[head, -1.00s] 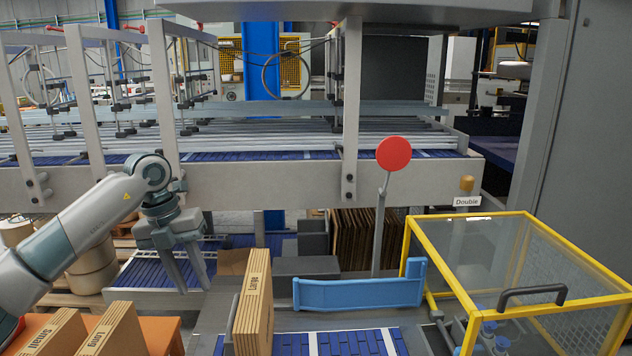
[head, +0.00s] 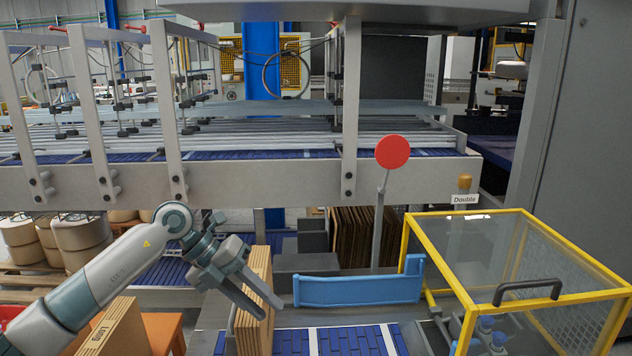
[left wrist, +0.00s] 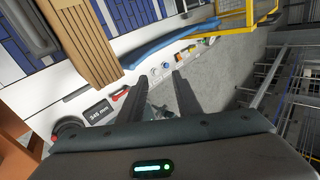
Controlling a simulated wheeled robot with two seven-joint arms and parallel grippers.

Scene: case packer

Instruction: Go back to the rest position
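My left gripper (head: 271,309) reaches in from the left in the head view and overlaps the upright cardboard stack (head: 259,268). Its fingers slant down to the right and stand apart. In the left wrist view the open fingers (left wrist: 138,82) have no object held between them. The stack (left wrist: 82,42) shows there beyond the left finger, outside the gap; I cannot tell how close it is. My right gripper is in neither view.
Another cardboard stack, marked Long (head: 112,328), stands at lower left beside my forearm. A blue guide (head: 358,291) and blue conveyor (head: 340,342) lie at centre. A yellow-framed clear guard (head: 500,262) stands at right. A red disc (head: 393,152) rises on a post.

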